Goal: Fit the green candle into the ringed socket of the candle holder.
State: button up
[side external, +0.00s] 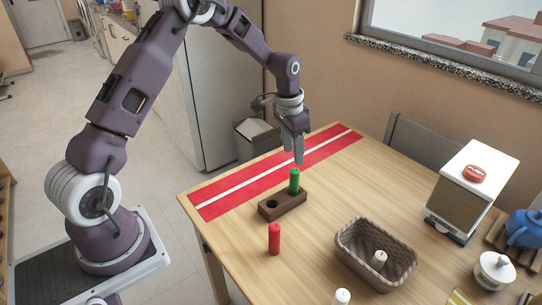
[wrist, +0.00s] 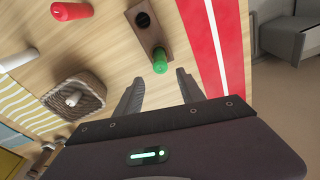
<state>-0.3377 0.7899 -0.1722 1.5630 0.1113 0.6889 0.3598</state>
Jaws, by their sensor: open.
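The green candle (side external: 294,182) stands upright in the right-hand socket of the dark brown candle holder (side external: 282,205). The holder's left socket is empty. In the wrist view the green candle (wrist: 160,61) is at the near end of the holder (wrist: 150,30), and the empty socket is at the far end. I cannot tell which socket is ringed. My gripper (side external: 299,160) points down just above the green candle. In the wrist view its fingers (wrist: 160,78) are apart with nothing held between them, and the candle shows just beyond the fingertips.
A red candle (side external: 274,238) stands in front of the holder. A wicker basket (side external: 376,250) with a white candle (side external: 378,260) is to the right, and another white candle (side external: 341,297) is at the front. A red runner (side external: 250,182) lies behind the holder. A white box (side external: 472,190) stands farther right.

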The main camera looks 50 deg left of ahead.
jog(key=s+d+r+t, duration=0.1)
jog(key=s+d+r, duration=0.2)
jog(key=s+r, duration=0.4)
jog(key=s+d+r+t, duration=0.1)
jog(key=s+d+r, duration=0.25)
jog(key=r, duration=0.65)
jog(key=s+d+r+n+t, duration=0.1)
jog(key=s, duration=1)
jog(key=s+d+r+n+t, duration=0.1)
jog(key=s+d+r, duration=0.1)
jog(key=s, duration=0.9)
jog(key=shift+d+r+n, duration=0.15)
jog(key=shift+d+n, duration=0.05)
jog(key=shift+n, duration=0.1)
